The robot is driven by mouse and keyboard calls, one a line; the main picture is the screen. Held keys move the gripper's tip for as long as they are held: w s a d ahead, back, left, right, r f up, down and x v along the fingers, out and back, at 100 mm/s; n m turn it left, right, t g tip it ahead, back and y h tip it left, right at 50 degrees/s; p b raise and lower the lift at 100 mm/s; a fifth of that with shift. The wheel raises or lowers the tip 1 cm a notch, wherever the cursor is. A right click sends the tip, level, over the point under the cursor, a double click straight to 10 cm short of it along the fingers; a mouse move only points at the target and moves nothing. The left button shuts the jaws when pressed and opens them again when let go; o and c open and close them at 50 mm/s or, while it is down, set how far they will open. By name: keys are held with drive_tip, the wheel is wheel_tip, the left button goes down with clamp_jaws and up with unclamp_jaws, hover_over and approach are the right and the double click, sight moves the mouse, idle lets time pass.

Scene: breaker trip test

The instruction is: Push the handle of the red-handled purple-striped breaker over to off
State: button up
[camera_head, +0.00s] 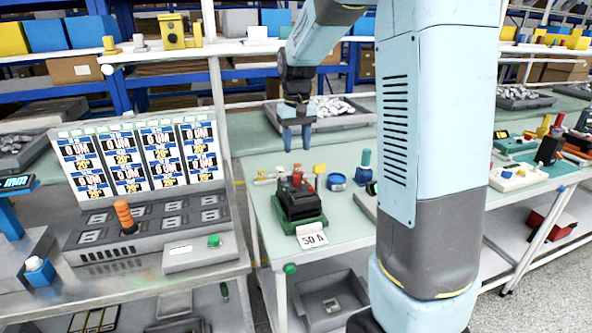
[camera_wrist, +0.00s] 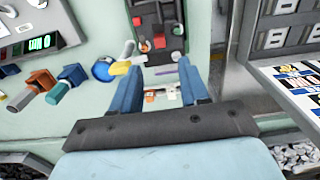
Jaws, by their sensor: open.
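A dark breaker with red parts on top (camera_head: 294,201) stands on a green base on the light green table. Its red handle (camera_head: 296,181) shows on the upper side; I cannot make out a purple stripe or its exact setting. In the wrist view the breaker (camera_wrist: 149,30) is at the top middle, with a red part (camera_wrist: 159,41) facing me. My gripper (camera_head: 297,138) points down above the table, behind the breaker and apart from it. In the wrist view its two blue fingers (camera_wrist: 158,88) are spread with nothing between them touching.
A white "50 A" card (camera_head: 312,240) lies before the breaker. A blue round container (camera_head: 337,182), a blue-topped knob (camera_head: 364,166) and a yellow-topped post (camera_head: 320,178) stand nearby. A grey console with an orange handle (camera_head: 125,217) is at left. Grey bins of pale pieces (camera_head: 335,113) lie behind.

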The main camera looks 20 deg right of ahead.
sight(297, 175)
wheel_tip(297, 175, down, 9)
drive_tip(key=shift+r, duration=0.15)
drive_tip(key=shift+c, duration=0.4)
